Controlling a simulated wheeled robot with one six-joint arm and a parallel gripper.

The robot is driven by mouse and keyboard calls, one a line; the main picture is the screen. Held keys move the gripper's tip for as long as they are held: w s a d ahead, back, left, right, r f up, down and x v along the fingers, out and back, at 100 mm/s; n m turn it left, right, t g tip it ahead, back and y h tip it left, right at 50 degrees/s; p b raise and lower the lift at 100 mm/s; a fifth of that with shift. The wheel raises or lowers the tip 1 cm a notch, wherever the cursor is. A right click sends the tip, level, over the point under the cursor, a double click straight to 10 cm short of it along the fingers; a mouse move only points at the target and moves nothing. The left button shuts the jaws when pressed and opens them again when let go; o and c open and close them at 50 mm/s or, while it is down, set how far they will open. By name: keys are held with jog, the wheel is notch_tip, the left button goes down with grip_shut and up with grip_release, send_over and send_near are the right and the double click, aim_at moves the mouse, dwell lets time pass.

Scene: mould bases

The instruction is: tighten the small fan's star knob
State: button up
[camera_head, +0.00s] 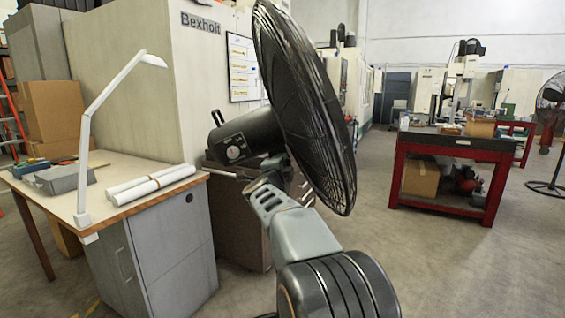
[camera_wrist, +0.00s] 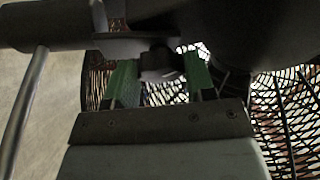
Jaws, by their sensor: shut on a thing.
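A near fan with a round black wire cage (camera_head: 305,110) stands in front of me, its dark motor housing (camera_head: 245,137) behind the cage on the left. In the wrist view, my gripper (camera_wrist: 156,72) has green fingers closed on either side of a small dark star knob (camera_wrist: 158,64) under the fan's bracket. The knob is in deep shadow and its lobes are hard to make out. In the head view my arm reaches up to the fan, and the fingers and knob are hidden.
A wooden-topped desk (camera_head: 120,185) with a white lamp (camera_head: 88,130) and paper rolls (camera_head: 150,184) stands left of the fan. A grey bent rod (camera_wrist: 28,100) runs close by my gripper at left. A red workbench (camera_head: 448,186) stands farther right, with open floor before it.

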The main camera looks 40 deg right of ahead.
jog(key=shift+r+m+g+p, duration=0.1)
jog(key=shift+m+g+p, duration=0.25)
jog(key=shift+m, duration=0.35)
jog(key=o, duration=0.7)
jog(key=shift+c, duration=0.2)
jog(key=shift+a, duration=0.15)
jog(key=v, duration=1.3)
jog(key=shift+s+a, duration=0.2)
jog(key=shift+s, duration=0.15)
jog(key=shift+r, duration=0.1)
